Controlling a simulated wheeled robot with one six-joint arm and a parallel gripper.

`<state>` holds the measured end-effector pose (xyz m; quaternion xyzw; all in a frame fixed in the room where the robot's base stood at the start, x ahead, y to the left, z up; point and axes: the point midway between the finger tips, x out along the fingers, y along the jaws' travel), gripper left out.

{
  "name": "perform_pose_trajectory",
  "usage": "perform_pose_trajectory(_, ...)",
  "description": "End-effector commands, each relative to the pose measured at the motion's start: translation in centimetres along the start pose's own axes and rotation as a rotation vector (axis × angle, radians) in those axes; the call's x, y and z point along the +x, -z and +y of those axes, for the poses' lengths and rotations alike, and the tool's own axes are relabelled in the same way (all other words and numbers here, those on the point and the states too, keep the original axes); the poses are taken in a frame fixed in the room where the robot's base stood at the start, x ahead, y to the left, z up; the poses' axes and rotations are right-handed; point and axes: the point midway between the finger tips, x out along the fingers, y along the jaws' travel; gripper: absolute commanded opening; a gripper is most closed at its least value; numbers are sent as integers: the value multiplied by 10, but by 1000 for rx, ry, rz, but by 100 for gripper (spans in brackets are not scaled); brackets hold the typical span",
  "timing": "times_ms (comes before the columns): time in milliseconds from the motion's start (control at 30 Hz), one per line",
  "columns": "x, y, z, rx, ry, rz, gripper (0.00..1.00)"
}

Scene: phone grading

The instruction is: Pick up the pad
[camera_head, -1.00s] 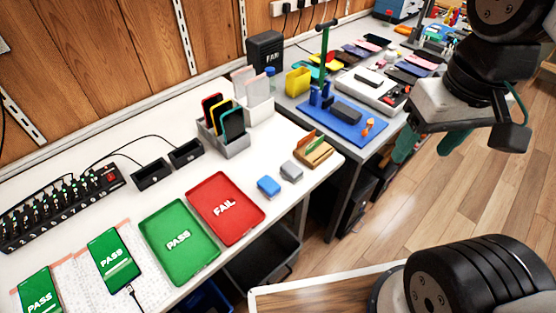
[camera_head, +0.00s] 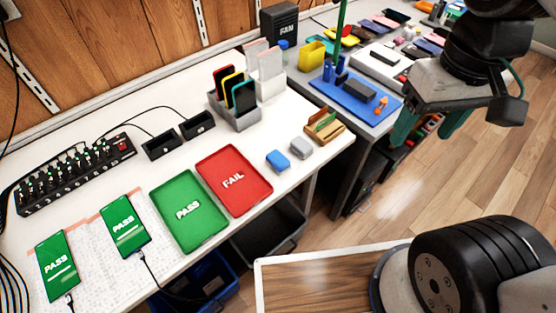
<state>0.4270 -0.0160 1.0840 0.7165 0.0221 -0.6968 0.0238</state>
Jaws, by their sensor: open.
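Two small pad-like blocks lie side by side on the white bench: a blue one (camera_head: 278,161) and a grey one (camera_head: 301,148). They sit right of the red FAIL tray (camera_head: 234,181), near the bench's front edge. Both are fully in view with nothing on them. I cannot tell which is the pad. My gripper (camera_head: 430,126), with green fingers, is at the upper right, well right of both blocks and in front of the far bench. Its fingers are apart and nothing shows between them.
A green PASS tray (camera_head: 189,212) lies left of the red one. A wooden holder (camera_head: 324,128) stands just right of the blocks. Grey rack with phones (camera_head: 235,114) is behind. Two PASS phones (camera_head: 124,226) lie left. A blue mat (camera_head: 357,102) lies on the far bench.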

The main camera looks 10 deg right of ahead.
Motion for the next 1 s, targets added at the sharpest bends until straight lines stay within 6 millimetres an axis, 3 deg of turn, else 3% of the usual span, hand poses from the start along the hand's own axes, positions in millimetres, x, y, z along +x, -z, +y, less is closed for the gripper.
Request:
perform_pose_trajectory(367,77,73,-65,-248,-17,-219,66)
perform_pose_trajectory(800,214,150,-167,-493,-24,-200,66)
perform_pose_trajectory(900,232,171,-182,-516,-12,-138,66)
perform_pose_trajectory(1000,229,192,-192,-525,6,-51,66)
